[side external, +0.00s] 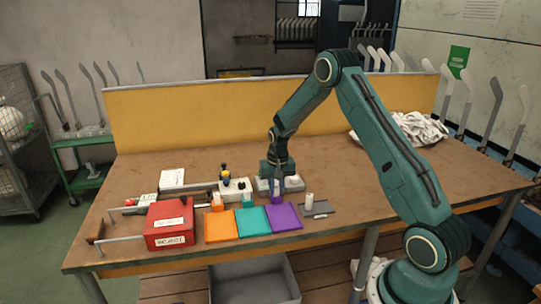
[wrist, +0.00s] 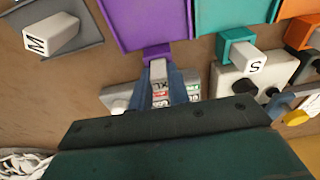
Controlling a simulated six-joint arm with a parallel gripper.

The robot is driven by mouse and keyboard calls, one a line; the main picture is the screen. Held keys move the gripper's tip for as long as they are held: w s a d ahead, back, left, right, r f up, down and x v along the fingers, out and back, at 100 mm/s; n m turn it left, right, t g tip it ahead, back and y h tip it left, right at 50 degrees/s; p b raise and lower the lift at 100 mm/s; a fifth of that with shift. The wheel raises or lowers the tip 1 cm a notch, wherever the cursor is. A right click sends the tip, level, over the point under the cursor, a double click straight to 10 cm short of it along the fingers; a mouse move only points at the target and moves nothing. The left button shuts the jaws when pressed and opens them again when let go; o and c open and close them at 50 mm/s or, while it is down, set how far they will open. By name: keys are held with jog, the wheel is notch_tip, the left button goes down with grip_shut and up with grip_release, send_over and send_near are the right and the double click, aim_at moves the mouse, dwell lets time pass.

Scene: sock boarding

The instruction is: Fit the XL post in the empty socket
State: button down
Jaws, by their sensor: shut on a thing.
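My gripper (wrist: 160,92) is shut on the XL post, a pale post (wrist: 158,70) with "XL" lettering, its blue-grey fingers on either side of it. A purple block (wrist: 156,51) is at the post's far end, beside the purple mat (wrist: 147,20). In the side view my gripper (side external: 277,184) is low over the bench, with the purple block (side external: 277,198) just below it. A light grey block (wrist: 117,98) lies behind and under the fingers, mostly hidden. I cannot make out an empty socket, or whether the post touches the purple block or is seated in it.
The M post (wrist: 52,36) lies on a grey plate (wrist: 86,30). The S post (wrist: 247,60) is by a teal block (wrist: 234,40) and a white box (wrist: 262,78). Teal (side external: 253,220) and orange (side external: 221,226) mats lie beside the purple one. A red reject bin (side external: 170,224) stands left.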

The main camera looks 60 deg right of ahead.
jog(key=c, duration=1.3)
grip_release()
jog(key=shift+c, duration=0.2)
jog(key=shift+r, duration=0.1)
notch_tip(320, 180, up, 12)
jog(key=s+a, duration=0.1)
